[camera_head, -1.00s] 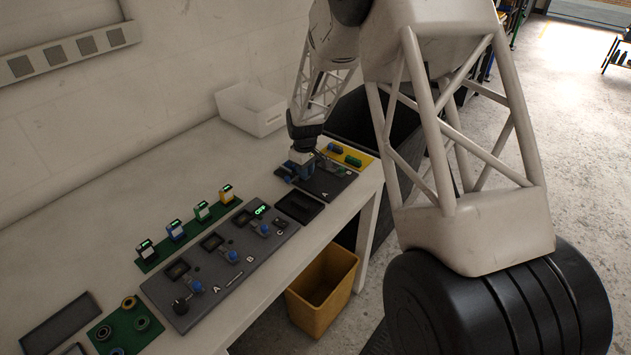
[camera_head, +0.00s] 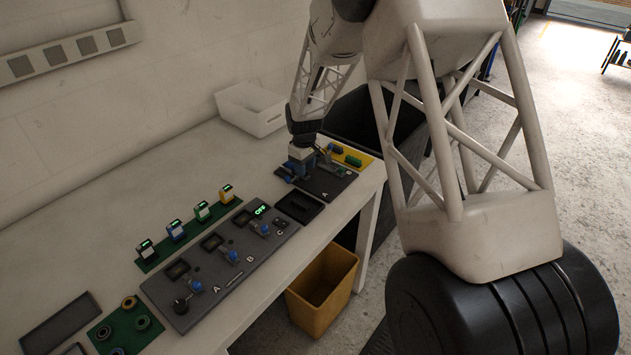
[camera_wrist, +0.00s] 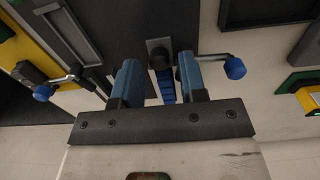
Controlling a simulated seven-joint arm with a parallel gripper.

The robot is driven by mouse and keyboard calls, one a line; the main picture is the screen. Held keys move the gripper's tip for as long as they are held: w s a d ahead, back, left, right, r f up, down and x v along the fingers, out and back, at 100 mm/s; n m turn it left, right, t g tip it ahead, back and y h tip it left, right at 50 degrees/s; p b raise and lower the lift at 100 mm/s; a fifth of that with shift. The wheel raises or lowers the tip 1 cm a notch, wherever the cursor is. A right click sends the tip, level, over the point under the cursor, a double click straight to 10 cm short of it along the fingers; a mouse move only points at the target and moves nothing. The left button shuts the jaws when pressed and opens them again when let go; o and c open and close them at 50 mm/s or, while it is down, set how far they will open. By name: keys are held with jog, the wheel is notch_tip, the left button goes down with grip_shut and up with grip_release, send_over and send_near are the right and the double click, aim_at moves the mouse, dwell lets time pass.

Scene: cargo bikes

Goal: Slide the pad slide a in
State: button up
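My gripper (camera_head: 301,168) is low over the dark fixture panel marked A (camera_head: 335,186) at the far right end of the bench. In the wrist view my gripper (camera_wrist: 160,68) has its two blue fingers apart. A dark block with a ribbed blue strip (camera_wrist: 167,88), which may be the pad slide, lies between the fingers, with visible gaps on both sides. In the head view my gripper hides most of this part. The wrist view also shows the dark panel (camera_wrist: 112,25) and levers with blue knobs on the left (camera_wrist: 43,93) and right (camera_wrist: 234,68).
A yellow mat (camera_head: 362,159) with blue and green pieces lies behind the panel. A black tray (camera_head: 300,206) and a larger grey panel (camera_head: 232,262) with blue-knobbed levers are to the left. A white bin (camera_head: 250,111) stands at the back; a yellow bin (camera_head: 318,300) is below the bench.

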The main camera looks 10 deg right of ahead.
jog(key=shift+r, duration=1.45)
jog(key=shift+s, duration=0.1)
jog(key=s+d+r, duration=0.3)
jog(key=s+d, duration=0.1)
jog(key=shift+d, duration=0.15)
jog(key=shift+s, duration=0.1)
